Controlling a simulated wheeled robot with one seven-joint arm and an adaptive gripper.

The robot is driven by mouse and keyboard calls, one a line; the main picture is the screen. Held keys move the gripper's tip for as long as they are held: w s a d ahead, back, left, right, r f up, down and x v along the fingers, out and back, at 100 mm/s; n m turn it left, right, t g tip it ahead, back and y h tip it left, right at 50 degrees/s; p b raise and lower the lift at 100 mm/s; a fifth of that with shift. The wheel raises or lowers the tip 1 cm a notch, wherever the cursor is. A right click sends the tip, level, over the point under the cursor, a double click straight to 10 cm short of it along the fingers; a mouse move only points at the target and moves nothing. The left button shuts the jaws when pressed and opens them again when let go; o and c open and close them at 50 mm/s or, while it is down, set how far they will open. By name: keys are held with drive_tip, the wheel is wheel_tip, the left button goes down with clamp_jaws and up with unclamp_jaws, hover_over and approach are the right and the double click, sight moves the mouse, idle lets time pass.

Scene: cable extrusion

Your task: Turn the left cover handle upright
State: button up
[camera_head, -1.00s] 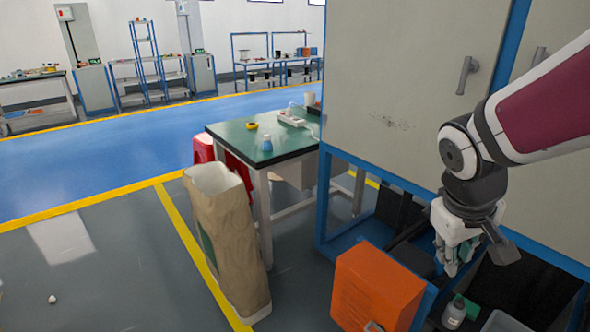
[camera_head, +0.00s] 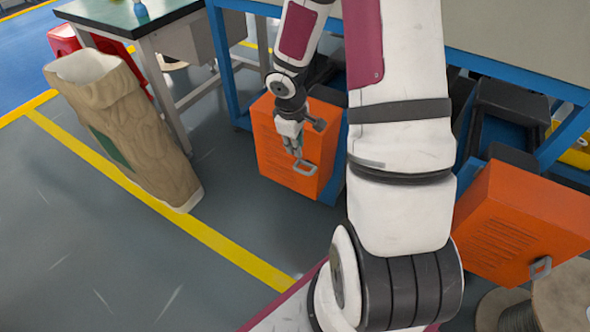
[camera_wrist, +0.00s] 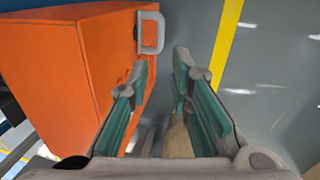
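The left orange cover (camera_head: 285,150) stands low under the bench frame in the head view. My gripper (camera_head: 294,152) hangs just above and left of this handle. In the wrist view the cover (camera_wrist: 50,65) fills the left side and its handle (camera_wrist: 153,33) stands out beyond the fingertips. My gripper (camera_wrist: 160,65) is open there, with nothing between its fingers. The handle appears apart from the fingers, closer to the left one.
A second orange cover (camera_head: 520,225) with its own handle (camera_head: 541,267) is at the right, near a cable spool (camera_head: 560,300). A tall brown sack (camera_head: 125,130) and a green-topped table (camera_head: 130,18) are at the left. Open grey floor lies before the left cover.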

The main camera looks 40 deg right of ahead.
sight(301, 170)
drive_tip(key=f+b, duration=0.2)
drive_tip(key=f, duration=0.2)
drive_tip(key=d+f+b, duration=0.1)
drive_tip(key=f+b, duration=0.1)
drive_tip(key=f, duration=0.2)
drive_tip(key=w+d+f+b, duration=0.1)
drive_tip(key=f+b, duration=0.1)
drive_tip(key=f, duration=0.2)
drive_tip(key=shift+d+f, duration=0.15)
drive_tip(key=shift+f, duration=0.1)
drive_tip(key=shift+c, duration=0.4)
clamp_jaws()
